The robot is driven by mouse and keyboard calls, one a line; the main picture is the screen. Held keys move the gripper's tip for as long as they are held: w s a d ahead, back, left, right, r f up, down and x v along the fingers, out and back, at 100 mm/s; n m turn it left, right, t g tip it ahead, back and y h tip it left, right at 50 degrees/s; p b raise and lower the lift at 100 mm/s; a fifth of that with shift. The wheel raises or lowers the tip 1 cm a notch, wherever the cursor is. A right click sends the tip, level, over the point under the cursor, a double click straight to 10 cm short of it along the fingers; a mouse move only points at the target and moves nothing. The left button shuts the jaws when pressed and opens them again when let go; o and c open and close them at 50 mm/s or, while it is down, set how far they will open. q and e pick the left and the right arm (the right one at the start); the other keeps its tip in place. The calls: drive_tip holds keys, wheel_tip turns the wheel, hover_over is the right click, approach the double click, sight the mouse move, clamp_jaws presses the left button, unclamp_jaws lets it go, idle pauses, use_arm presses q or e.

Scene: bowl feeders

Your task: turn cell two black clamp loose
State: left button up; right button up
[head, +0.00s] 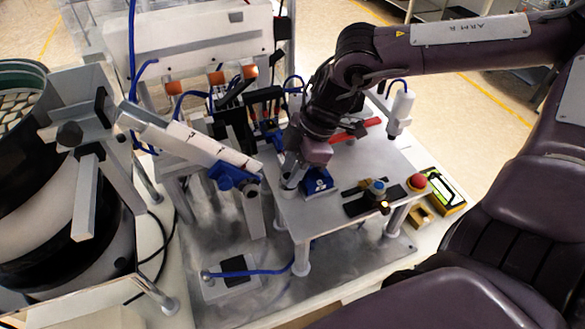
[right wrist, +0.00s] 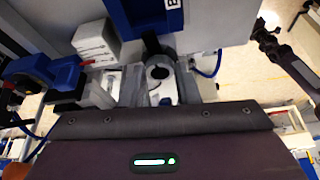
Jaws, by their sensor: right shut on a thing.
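My right gripper (head: 289,178) points down at the left edge of the grey metal plate, beside a blue block (head: 316,182) with a white mark. In the right wrist view the blue block (right wrist: 128,18) is at the top. A dark part, which looks like the black clamp (right wrist: 152,46), reaches from it to between my grey fingers (right wrist: 160,82). The fingers are shut on it. The clamp is mostly hidden in the head view by my gripper, and its turn angle cannot be told. My left gripper is not in view.
A white feeder track (head: 185,140) with a blue clamp end slopes down close left of my gripper. A red-handled part (head: 355,130) lies behind it. A bowl feeder (head: 60,190) fills the left.

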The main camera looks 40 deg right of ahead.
drive_tip(key=n+b, duration=0.2)
drive_tip(key=n+g+b, duration=0.1)
drive_tip(key=shift+w+f+n+b, duration=0.2)
drive_tip(key=shift+w+n+b, duration=0.1)
drive_tip(key=shift+b, duration=0.1)
drive_tip(key=shift+n+g+b, duration=0.5)
drive_tip(key=shift+n+b, duration=0.2)
drive_tip(key=shift+n, duration=0.2)
drive_tip(key=n+g+b, duration=0.1)
drive_tip(key=n, duration=0.1)
drive_tip(key=shift+w+r+n, duration=0.1)
drive_tip(key=shift+r+n, duration=0.05)
drive_tip(key=shift+n, duration=0.15)
drive_tip(key=n+g, duration=0.1)
drive_tip(key=n, duration=0.1)
drive_tip(key=shift+r+n+h+b, duration=0.1)
drive_tip(key=shift+n+h+b, duration=0.2)
drive_tip(key=shift+n+b, duration=0.1)
drive_tip(key=shift+w+a+r+n+g+p, duration=0.1)
drive_tip(key=shift+n+g+p, duration=0.2)
drive_tip(key=shift+n, duration=0.3)
drive_tip(key=shift+a+r+n+g+p, duration=0.1)
drive_tip(key=shift+n+g+p, duration=0.15)
drive_tip(key=shift+n, duration=0.35)
drive_tip(key=shift+w+f+n+g+h+p, duration=0.15)
drive_tip(key=shift+n+h+p, duration=0.15)
drive_tip(key=shift+n+p, duration=0.35)
drive_tip(key=shift+s+n+g+h+p, duration=0.1)
drive_tip(key=shift+n+h+p, duration=0.2)
drive_tip(key=shift+n+p, duration=0.35)
